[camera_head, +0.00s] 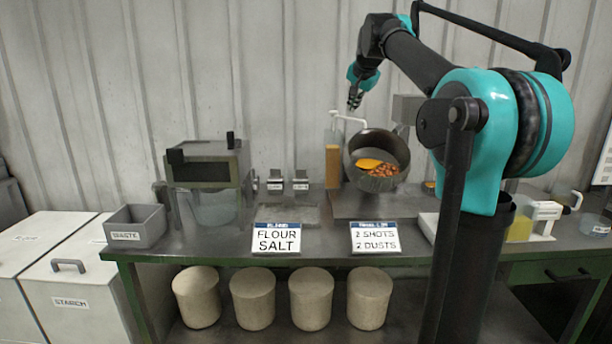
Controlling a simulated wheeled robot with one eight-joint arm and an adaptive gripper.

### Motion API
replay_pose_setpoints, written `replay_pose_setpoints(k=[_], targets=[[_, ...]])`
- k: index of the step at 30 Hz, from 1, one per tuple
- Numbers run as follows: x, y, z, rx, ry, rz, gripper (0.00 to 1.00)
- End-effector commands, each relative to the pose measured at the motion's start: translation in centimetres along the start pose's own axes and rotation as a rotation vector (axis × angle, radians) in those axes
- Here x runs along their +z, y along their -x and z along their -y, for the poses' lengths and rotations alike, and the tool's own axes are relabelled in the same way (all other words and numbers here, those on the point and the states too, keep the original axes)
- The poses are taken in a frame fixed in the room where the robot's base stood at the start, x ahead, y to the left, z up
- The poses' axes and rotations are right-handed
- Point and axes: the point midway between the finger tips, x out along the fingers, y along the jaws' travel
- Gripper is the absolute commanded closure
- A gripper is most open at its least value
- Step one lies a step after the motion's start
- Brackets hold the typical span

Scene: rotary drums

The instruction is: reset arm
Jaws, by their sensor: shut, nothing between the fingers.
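My gripper (354,99) hangs above the back of the table, pointing down, shut and empty. It is above and slightly left of a dark tilted drum (363,146), apart from it. The drum's open mouth faces me and holds an orange-yellow heap (369,164) and reddish-brown pieces (383,171). My dark and teal arm reaches in from the right and hides part of the table there.
The table (215,243) bears a grey waste bin (135,226) at left, a dark-topped machine (208,175), and signs reading flour salt (277,239) and 2 shots 2 dusts (375,238). A bottle (333,160) stands left of the drum. Several canisters (311,297) sit below.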

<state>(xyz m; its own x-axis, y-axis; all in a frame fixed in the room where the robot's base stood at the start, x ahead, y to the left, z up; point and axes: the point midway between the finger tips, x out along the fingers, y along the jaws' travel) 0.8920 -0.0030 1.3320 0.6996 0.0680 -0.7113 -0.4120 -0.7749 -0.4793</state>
Motion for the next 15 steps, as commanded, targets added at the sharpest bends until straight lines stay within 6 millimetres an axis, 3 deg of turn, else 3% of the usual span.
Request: replay_pose_setpoints(k=[8, 15], targets=[[3.2, -2.2, -3.4, 0.029, 0.064, 0.027, 1.00], [8.7, -5.1, -8.9, 0.068, 0.160, 0.072, 1.00]])
